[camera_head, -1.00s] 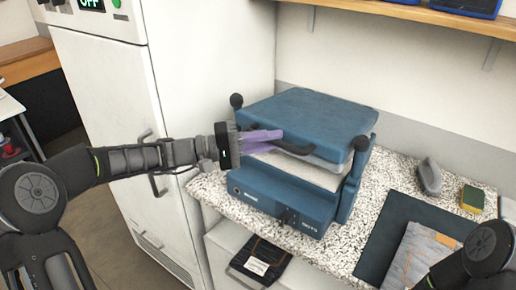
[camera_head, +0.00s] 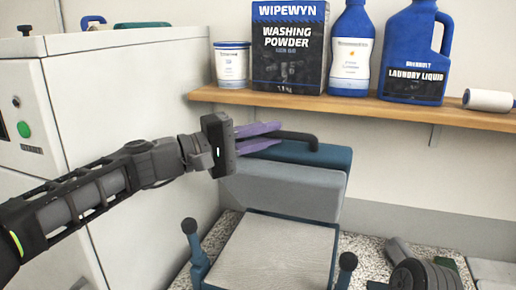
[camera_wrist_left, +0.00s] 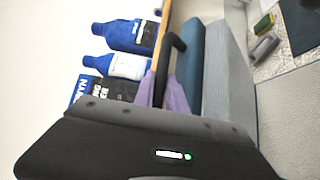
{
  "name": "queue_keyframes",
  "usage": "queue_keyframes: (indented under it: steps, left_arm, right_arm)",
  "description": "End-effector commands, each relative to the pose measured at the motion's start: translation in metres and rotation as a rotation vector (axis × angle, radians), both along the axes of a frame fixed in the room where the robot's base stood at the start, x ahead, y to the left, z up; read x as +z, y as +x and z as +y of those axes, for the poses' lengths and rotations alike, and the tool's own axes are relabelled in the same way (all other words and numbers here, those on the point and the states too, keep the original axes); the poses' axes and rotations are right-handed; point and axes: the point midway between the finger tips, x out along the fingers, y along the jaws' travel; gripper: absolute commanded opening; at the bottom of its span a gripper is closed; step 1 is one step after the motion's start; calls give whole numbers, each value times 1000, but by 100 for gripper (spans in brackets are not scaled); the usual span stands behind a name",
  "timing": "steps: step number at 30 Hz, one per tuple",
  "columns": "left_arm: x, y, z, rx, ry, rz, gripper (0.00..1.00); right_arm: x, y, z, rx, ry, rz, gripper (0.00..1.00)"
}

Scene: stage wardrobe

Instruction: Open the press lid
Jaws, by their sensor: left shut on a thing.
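The press lid (camera_head: 290,185) stands raised and tilted back at the rear of the press, its grey underside facing forward and its blue shell showing along the top. The pale press bed (camera_head: 270,250) lies exposed below it. My left gripper (camera_head: 262,140) is shut on the lid's black handle (camera_head: 300,136), with its purple fingers at the handle's left part. In the left wrist view the handle (camera_wrist_left: 170,55) runs between the purple fingers, beside the blue lid shell (camera_wrist_left: 191,65).
A wooden shelf (camera_head: 400,112) behind the lid holds a washing powder box (camera_head: 289,45), a white tub (camera_head: 232,64), a blue bottle (camera_head: 352,48) and a laundry liquid jug (camera_head: 414,52). A white cabinet (camera_head: 130,90) stands at left. A lint roller (camera_head: 487,100) lies on the shelf.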

Motion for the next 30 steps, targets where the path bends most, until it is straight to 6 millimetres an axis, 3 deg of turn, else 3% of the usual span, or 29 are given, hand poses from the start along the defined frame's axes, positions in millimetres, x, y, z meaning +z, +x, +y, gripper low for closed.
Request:
queue_keyframes:
  steps: [14, 15, 22, 30]
  left_arm:
    - [2, 1, 0, 2, 5, 1, 0]
    - [2, 1, 0, 2, 5, 1, 18]
    - [3, 1, 0, 1, 4, 2, 37]
    - [3, 0, -1, 0, 4, 2, 38]
  right_arm:
    - [1, -1, 0, 0, 0, 1, 77]
    - [1, -1, 0, 0, 0, 1, 77]
    - [1, -1, 0, 0, 0, 1, 77]
    - [1, 0, 0, 0, 0, 1, 77]
